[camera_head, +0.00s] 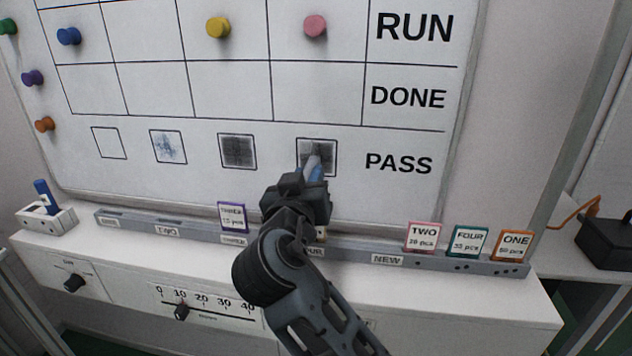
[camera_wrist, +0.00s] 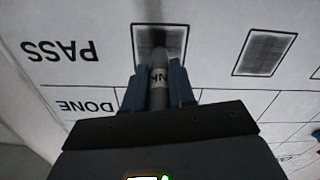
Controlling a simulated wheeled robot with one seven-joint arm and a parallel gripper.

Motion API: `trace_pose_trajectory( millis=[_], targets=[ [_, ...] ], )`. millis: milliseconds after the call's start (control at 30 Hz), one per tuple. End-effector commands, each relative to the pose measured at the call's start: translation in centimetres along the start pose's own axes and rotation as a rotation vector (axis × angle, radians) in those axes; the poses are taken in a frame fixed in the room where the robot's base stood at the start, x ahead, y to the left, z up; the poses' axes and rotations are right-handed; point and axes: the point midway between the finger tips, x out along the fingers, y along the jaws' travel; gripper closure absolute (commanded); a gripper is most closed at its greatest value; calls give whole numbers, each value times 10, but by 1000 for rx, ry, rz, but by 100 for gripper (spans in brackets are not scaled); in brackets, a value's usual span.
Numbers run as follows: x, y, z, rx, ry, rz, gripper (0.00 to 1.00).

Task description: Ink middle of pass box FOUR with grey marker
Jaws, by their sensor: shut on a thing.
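The rightmost pass box (camera_head: 330,146), in the column above the FOUR rail label, has dark grey ink across its middle with paler margins. It shows in the wrist view (camera_wrist: 140,32) too, ahead of the marker. My gripper (camera_head: 309,176) is in front of the board, shut on the grey marker (camera_wrist: 158,90). In the wrist view the marker lies between my two blue-grey fingers (camera_wrist: 160,88), its tip over the inked middle. I cannot tell for certain whether the tip touches the board. My gripper hides the lower part of the box in the head view.
The box to its left (camera_head: 238,151) is filled grey; another (camera_head: 168,147) has blue scribble, and the leftmost (camera_head: 109,143) is blank. Coloured magnets sit higher up. A rail (camera_head: 470,264) below holds cards. A blue marker (camera_head: 44,192) stands in a holder at left.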

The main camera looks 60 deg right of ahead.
Motion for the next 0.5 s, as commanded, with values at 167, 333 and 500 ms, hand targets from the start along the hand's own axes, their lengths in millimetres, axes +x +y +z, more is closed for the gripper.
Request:
trace_pose_trajectory(
  millis=[167, 333, 500],
  targets=[
    [1, -9, -1, 2, 0, 0, 100],
    [0, -22, -4, 1, 0, 1, 100],
    [-1, -34, -7, 0, 0, 1, 100]
  ],
)
